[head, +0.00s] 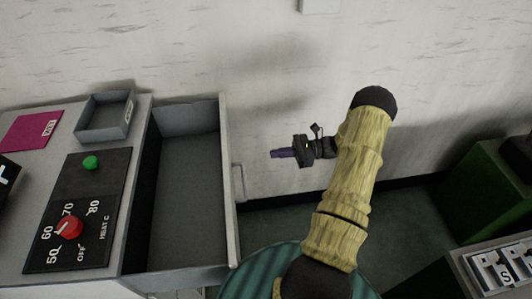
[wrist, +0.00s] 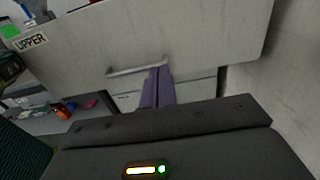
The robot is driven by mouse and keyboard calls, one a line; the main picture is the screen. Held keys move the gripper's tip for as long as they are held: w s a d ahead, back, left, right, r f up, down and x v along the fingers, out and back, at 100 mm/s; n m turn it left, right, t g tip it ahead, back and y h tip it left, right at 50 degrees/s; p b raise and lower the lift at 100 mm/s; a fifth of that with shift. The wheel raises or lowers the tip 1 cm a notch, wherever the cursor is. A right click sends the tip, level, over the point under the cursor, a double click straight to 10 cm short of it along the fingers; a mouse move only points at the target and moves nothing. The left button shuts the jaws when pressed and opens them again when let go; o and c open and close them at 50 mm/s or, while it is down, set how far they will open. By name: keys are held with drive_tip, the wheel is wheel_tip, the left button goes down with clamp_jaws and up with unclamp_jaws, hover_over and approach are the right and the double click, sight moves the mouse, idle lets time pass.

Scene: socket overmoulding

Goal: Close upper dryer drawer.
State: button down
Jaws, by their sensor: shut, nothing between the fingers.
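The upper dryer drawer (head: 187,205) is pulled out to the right of the grey dryer cabinet (head: 145,135) in the head view, and its inside looks empty. Its front panel (head: 229,180) carries a bar handle (head: 239,183). In the wrist view the drawer front (wrist: 190,38) faces me, with an "UPPER" label (wrist: 31,42) and the handle (wrist: 137,69). My gripper (head: 272,154) is shut and empty, to the right of the drawer front in the head view. In the wrist view its purple fingers (wrist: 158,72) overlap the right end of the handle; I cannot tell whether they touch.
A control panel with a red knob (head: 69,228) and a green button (head: 90,162) is on the cabinet top, beside a small grey tray (head: 105,118). A lower drawer front (wrist: 190,92) shows below. A white wall runs behind; a green box (head: 492,195) stands far right.

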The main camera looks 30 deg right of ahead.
sight(240, 164)
drive_tip(key=p+x, duration=0.3)
drive_tip(key=x, duration=0.9)
drive_tip(key=shift+a+p, duration=0.2)
drive_tip(key=shift+p, duration=0.2)
drive_tip(key=shift+a, duration=0.25)
drive_tip(key=shift+w, duration=0.2)
